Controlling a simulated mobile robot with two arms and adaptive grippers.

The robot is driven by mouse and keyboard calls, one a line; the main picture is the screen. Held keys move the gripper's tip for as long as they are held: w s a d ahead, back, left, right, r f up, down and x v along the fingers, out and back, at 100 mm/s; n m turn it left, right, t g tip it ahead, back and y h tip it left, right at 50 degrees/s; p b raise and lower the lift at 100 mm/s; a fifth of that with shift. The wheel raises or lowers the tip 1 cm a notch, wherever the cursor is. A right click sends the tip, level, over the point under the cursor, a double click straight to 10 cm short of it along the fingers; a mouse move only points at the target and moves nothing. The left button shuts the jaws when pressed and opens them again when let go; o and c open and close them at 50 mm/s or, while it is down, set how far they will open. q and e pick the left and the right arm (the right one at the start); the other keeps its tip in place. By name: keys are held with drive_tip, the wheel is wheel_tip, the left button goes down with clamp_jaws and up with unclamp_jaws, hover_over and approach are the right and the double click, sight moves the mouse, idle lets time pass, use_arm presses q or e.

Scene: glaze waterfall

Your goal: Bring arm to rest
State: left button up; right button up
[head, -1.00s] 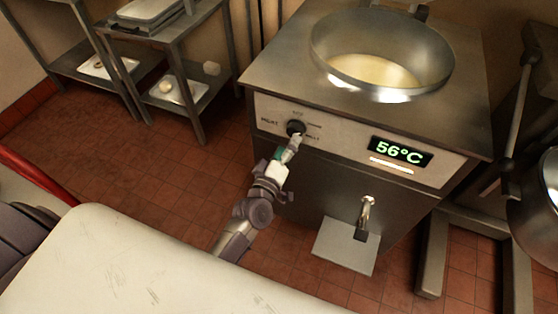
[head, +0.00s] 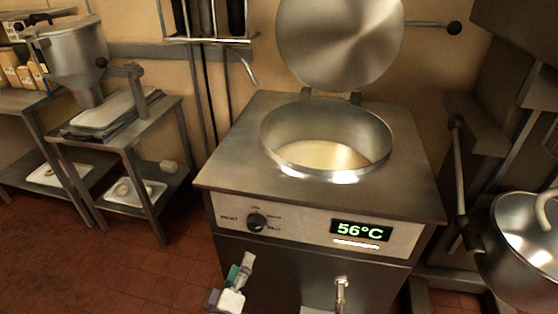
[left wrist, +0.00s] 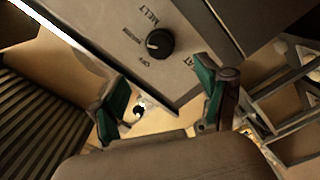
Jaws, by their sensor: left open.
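My left gripper (head: 246,262) shows at the bottom of the head view, below and a little left of the black dial knob (head: 257,221), apart from it. In the left wrist view the two green-padded fingers of this gripper (left wrist: 160,72) are spread with nothing between them. The knob (left wrist: 160,43) stands ahead of them on the panel, near a printed "MELT". My right gripper is in neither view.
The steel kettle unit (head: 230,172) has a round open pot (head: 383,140) with pale liquid, a raised lid (head: 340,40) and a display (head: 361,231) reading 56°C. A tap (head: 341,292) sticks out below. A steel rack (head: 155,190) stands left; another pot (head: 520,250) stands right.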

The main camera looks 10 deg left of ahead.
use_arm(q)
drive_tip(key=s+f+m+g, duration=0.3)
drive_tip(key=s+f, duration=0.1)
drive_tip(key=f, duration=0.6)
drive_tip(key=s+f+m+g+h, duration=0.1)
drive_tip(key=s+f+m+g, duration=0.2)
drive_tip(key=f, duration=0.7)
drive_tip(key=s+f+m+g, duration=0.25)
drive_tip(key=s+f, duration=0.35)
drive_tip(key=f, duration=0.3)
drive_tip(key=s+a+f+m+g, duration=0.2)
drive_tip(key=s+f, duration=0.3)
drive_tip(key=s, duration=0.3)
drive_tip(key=s+a+f+m+g+y, duration=0.1)
drive_tip(key=s+a+f+g, duration=0.1)
drive_tip(key=s+f, duration=0.3)
drive_tip(key=s+a+f+m+g, duration=0.2)
drive_tip(key=s+f+g, duration=0.2)
drive_tip(key=s, duration=0.9)
drive_tip(key=shift+f+m+y, duration=0.3)
drive_tip(key=shift+f+m, duration=0.05)
drive_tip(key=shift+f, duration=0.5)
drive_tip(key=shift+g, duration=0.25)
